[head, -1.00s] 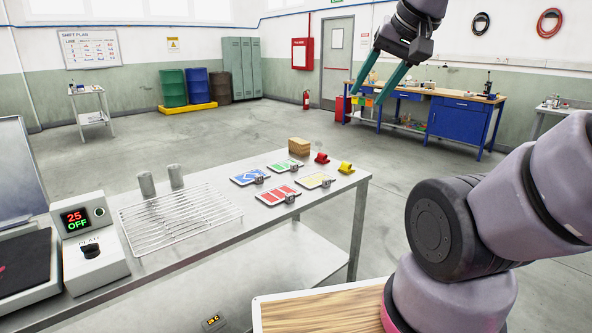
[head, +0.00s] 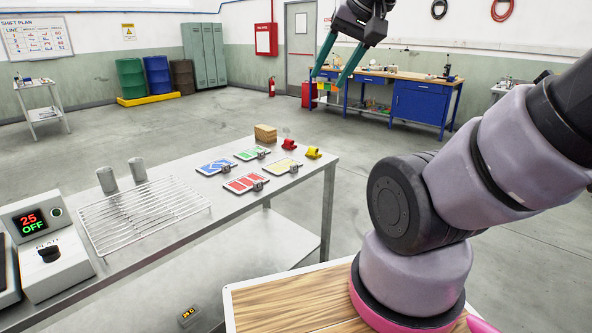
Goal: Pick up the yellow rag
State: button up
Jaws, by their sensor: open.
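A small yellow thing (head: 313,152) lies at the far right end of the steel table (head: 255,214), beside a small red one (head: 288,144). It is too small to tell for sure whether it is the yellow rag. My gripper (head: 330,80) is high at the top of the head view, with its two green fingers spread and pointing down. It is empty and well apart from the table; in the picture it overlaps the far workbench.
Colored cards, including a yellow one (head: 284,167), and a tan block (head: 265,133) lie near the yellow thing. A wire rack (head: 145,212), two grey cylinders and a hot plate control (head: 45,238) stand further left. A blue workbench (head: 418,105) stands at the back.

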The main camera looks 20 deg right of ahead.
aim_at(313, 153)
jog(key=u, duration=1.45)
jog(key=z, duration=1.9)
jog(key=i+l+z, duration=0.15)
jog(key=i, duration=0.6)
jog(key=i+l+z, duration=0.15)
jog(key=i, duration=0.6)
